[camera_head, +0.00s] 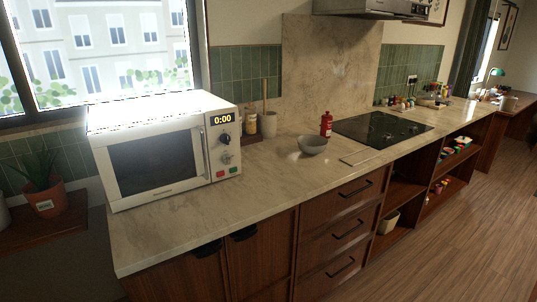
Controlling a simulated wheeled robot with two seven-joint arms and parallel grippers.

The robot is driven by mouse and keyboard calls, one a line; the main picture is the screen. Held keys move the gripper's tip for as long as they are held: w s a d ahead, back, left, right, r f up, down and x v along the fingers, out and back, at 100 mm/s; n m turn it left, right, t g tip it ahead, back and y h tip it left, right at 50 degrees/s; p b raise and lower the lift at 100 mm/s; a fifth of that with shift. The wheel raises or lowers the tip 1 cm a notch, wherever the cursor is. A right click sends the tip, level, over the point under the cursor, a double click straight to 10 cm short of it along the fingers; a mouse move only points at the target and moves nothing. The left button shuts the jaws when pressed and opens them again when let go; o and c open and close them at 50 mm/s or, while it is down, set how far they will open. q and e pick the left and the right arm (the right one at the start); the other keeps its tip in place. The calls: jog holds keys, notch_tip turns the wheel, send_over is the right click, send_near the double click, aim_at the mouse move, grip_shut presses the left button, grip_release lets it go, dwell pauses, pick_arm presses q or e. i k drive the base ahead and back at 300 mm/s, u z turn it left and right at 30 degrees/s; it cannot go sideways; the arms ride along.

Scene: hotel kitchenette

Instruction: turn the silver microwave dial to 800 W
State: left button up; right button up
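A white microwave (150,147) stands at the left end of the counter in the head view, with its door shut. Its control panel on the right side has a display (222,121) reading 0:00. Below the display is a dark round dial (224,139). Under that is a lighter, silver-looking knob (227,157). Markings around both are too small to read, so I cannot tell their settings. A red button (220,174) and a green button (233,170) sit at the bottom of the panel. Neither of my grippers is in view.
The marble counter (270,182) is clear in front of the microwave. A grey bowl (313,145), a red bottle (326,124) and a black cooktop (383,129) are to the right. Jars (268,124) stand behind the panel's right side. A potted plant (45,197) is at left.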

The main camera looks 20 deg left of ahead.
aim_at(226, 159)
jog(key=u, duration=0.3)
jog(key=i, duration=0.75)
jog(key=u, duration=0.65)
